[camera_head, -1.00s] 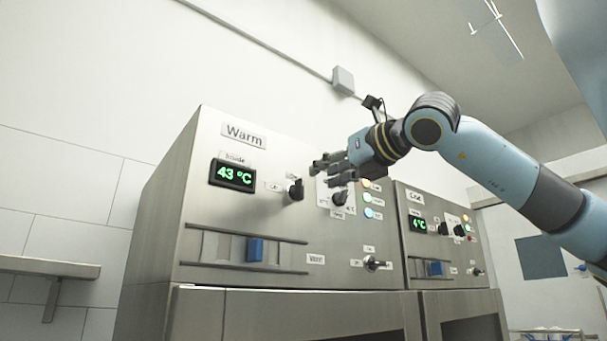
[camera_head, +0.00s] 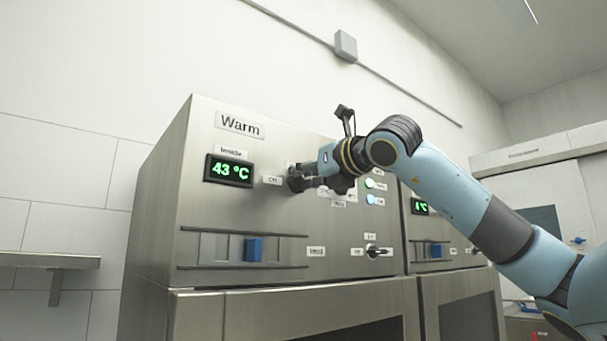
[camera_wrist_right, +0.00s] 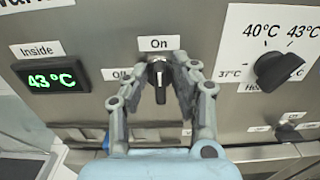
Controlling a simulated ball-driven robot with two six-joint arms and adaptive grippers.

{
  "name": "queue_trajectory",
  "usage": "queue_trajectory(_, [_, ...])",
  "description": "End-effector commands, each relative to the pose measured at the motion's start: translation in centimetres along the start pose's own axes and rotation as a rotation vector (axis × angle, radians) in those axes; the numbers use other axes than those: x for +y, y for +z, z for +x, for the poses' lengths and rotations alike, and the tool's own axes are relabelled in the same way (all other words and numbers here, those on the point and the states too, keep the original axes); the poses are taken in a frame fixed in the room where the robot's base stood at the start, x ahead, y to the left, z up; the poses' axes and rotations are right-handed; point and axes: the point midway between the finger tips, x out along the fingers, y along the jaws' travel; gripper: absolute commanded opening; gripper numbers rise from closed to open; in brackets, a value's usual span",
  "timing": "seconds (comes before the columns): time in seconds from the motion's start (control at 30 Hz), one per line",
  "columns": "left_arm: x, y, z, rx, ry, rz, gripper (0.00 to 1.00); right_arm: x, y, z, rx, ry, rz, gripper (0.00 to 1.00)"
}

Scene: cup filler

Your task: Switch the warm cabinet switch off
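The warm cabinet (camera_head: 262,215) has a label reading Warm and a green display (camera_head: 230,170) showing 43 °C. Its black on/off switch knob (camera_wrist_right: 158,78) is centred in the right wrist view, with On above and Off to the left. The knob is upright, its light mark at the top towards On. My right gripper (camera_wrist_right: 162,74) is at the panel, its fingers open on either side of the knob; contact is not clear. In the head view my right gripper (camera_head: 300,180) largely hides the knob. My left gripper is not in view.
A black temperature dial (camera_wrist_right: 279,70) sits right of the switch, pointing towards 43 °C. A lower toggle (camera_head: 374,251) and a blue slider (camera_head: 254,249) are below. A second cabinet (camera_head: 440,262) stands to the right. A wall shelf (camera_head: 48,260) is at left.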

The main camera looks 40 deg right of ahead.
Motion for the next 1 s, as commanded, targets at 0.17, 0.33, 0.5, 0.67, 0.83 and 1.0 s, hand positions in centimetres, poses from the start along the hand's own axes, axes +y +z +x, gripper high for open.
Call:
queue_trajectory(0.17, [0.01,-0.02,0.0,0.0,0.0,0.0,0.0,0.01,0.04,-0.02,0.0,0.0,0.0,0.01])
queue_trajectory(0.33, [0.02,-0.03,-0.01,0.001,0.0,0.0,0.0,0.02,0.05,-0.03,-0.001,0.001,0.0,0.0])
queue_trajectory(0.5, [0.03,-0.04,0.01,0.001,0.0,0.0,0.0,0.03,0.06,-0.03,-0.001,0.001,-0.01,0.0])
queue_trajectory(0.67, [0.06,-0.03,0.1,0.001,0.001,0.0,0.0,0.1,0.07,-0.03,-0.002,0.001,-0.052,0.0])
queue_trajectory(0.83, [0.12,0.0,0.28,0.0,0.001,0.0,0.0,0.22,0.07,-0.04,-0.003,0.001,-0.151,0.0])
queue_trajectory(1.0, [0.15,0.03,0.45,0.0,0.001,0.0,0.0,0.39,0.01,-0.03,-0.003,0.001,-0.295,0.0])
